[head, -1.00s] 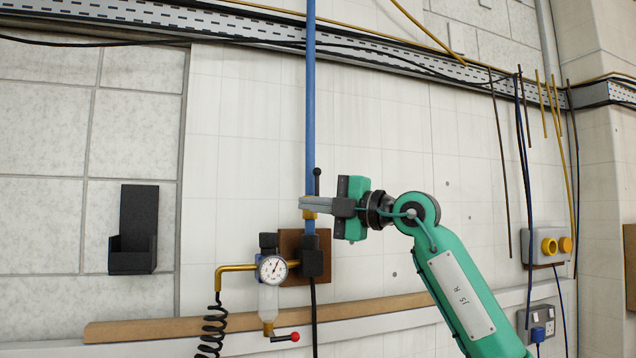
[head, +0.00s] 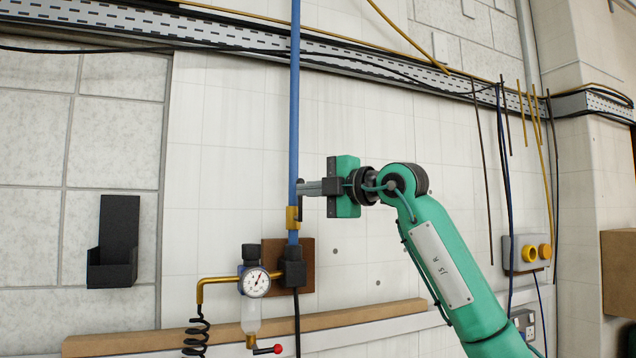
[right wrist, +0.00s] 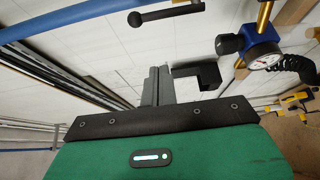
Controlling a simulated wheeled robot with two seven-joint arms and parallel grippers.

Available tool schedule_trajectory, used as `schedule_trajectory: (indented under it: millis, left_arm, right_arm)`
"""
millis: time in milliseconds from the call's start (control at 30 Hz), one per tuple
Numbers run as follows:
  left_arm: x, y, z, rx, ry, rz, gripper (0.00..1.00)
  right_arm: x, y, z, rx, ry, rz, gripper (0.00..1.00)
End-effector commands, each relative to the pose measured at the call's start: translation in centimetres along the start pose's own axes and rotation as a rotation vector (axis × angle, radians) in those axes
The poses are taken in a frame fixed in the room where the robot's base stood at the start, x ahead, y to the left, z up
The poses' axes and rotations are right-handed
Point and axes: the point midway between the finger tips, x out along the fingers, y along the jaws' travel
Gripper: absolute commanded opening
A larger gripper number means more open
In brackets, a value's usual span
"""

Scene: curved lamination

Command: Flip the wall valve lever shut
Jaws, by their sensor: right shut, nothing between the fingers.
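A brass valve (head: 293,217) sits on a vertical blue pipe (head: 295,90) on the wall. Its black lever (head: 300,184) stands about upright along the pipe, partly covered by my gripper in the head view. In the right wrist view the lever (right wrist: 170,12) with its ball knob shows fully, above and apart from the fingers. My right gripper (head: 299,188) is shut and empty, its tips level with the lever beside the pipe; I cannot tell whether they touch it. The shut fingers also show in the right wrist view (right wrist: 157,86). My left gripper is not in view.
Below the valve are a black block on a brown board (head: 307,265), a pressure gauge (head: 256,282) and a small lever with a red knob (head: 277,349). A black wall holder (head: 113,240) is at left. A wooden rail (head: 350,322) runs below. Cables hang at right.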

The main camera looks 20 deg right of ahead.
Motion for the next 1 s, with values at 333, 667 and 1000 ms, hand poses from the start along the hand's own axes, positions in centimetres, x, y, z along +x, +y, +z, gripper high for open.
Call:
schedule_trajectory:
  millis: [333, 667, 1000]
  left_arm:
    - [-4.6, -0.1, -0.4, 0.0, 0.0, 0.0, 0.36]
    - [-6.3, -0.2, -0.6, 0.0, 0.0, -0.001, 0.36]
    - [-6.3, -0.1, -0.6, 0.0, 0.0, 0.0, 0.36]
  right_arm:
    - [6.4, 0.5, 0.5, 0.001, -0.002, -0.002, 0.0]
    - [5.1, 0.1, 3.5, 0.001, -0.001, -0.001, 0.0]
    - [5.0, 0.0, 3.8, 0.0, 0.0, 0.0, 0.0]
